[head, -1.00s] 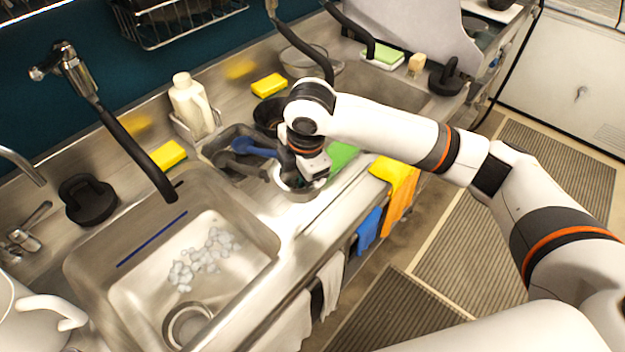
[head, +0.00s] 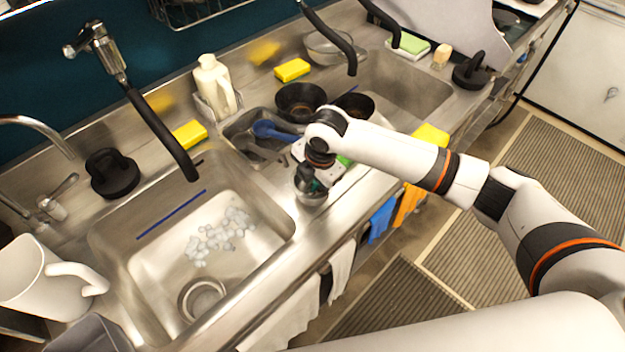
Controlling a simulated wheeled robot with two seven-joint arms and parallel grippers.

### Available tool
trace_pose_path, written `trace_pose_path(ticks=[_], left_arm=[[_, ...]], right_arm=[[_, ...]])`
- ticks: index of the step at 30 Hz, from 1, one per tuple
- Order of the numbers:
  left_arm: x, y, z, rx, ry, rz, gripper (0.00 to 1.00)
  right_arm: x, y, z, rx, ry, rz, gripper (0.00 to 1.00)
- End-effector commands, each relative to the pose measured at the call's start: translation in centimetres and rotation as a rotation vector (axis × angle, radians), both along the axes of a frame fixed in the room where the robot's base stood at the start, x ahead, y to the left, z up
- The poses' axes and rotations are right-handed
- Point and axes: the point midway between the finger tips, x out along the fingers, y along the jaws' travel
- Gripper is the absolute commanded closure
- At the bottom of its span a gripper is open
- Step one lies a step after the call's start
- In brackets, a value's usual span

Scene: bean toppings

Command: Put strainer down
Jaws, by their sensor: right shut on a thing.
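My right gripper (head: 308,182) points down over the front rim of the counter, between the left sink and the small middle basin. It is shut on a small round metal strainer (head: 312,197), seen just below the fingers at the counter's front edge. The gripper and wrist hide part of the strainer, and I cannot tell whether it touches the counter. My left gripper is not in view.
The left sink (head: 120,255) holds pale pieces (head: 218,240) and a round drain (head: 202,298). Dark bowls (head: 300,100) stand behind my wrist. A blue-handled utensil (head: 272,131) lies in the middle basin. A white pitcher (head: 30,275) stands at left.

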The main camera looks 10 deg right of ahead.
Motion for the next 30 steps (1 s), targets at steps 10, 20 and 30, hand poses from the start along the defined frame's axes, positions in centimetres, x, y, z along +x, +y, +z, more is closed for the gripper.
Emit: trace_pose_path(ticks=[10, 20, 30], left_arm=[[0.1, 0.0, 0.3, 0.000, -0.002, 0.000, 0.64], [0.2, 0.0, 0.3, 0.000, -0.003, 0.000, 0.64], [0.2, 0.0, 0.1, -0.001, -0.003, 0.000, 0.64]], right_arm=[[0.0, 0.0, -1.4, 0.001, -0.002, 0.000, 1.00], [0.0, 0.0, -1.7, 0.001, -0.001, 0.000, 0.61], [0.0, -0.1, -0.5, 0.001, -0.004, 0.000, 0.61]])
